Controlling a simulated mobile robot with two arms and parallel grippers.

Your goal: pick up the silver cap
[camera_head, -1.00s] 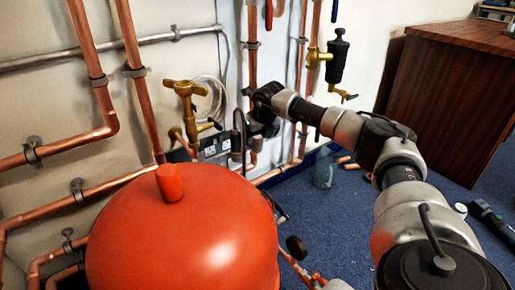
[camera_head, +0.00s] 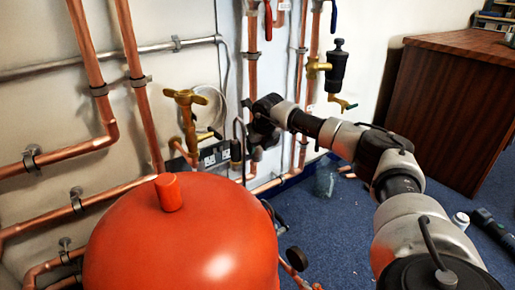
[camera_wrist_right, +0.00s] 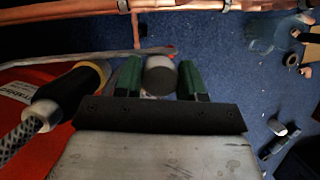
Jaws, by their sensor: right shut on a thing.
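In the right wrist view, the silver cap (camera_wrist_right: 159,74) is a short grey cylinder with a pale top, between the green-padded fingertips of my right gripper (camera_wrist_right: 160,84). The gripper is shut on it and holds it above the blue floor. In the head view my right arm reaches in from the right, and its gripper (camera_head: 254,150) points down beside the wall pipes, behind the red tank. The cap cannot be made out there. My left gripper is not in view.
The red tank (camera_head: 205,235) stands close in front. Copper pipes and a brass valve (camera_head: 187,110) line the wall at left. A black air vent (camera_head: 337,65) hangs on a pipe. A wooden cabinet (camera_head: 455,110) stands at right. A small white-topped object (camera_head: 461,220) lies on the floor.

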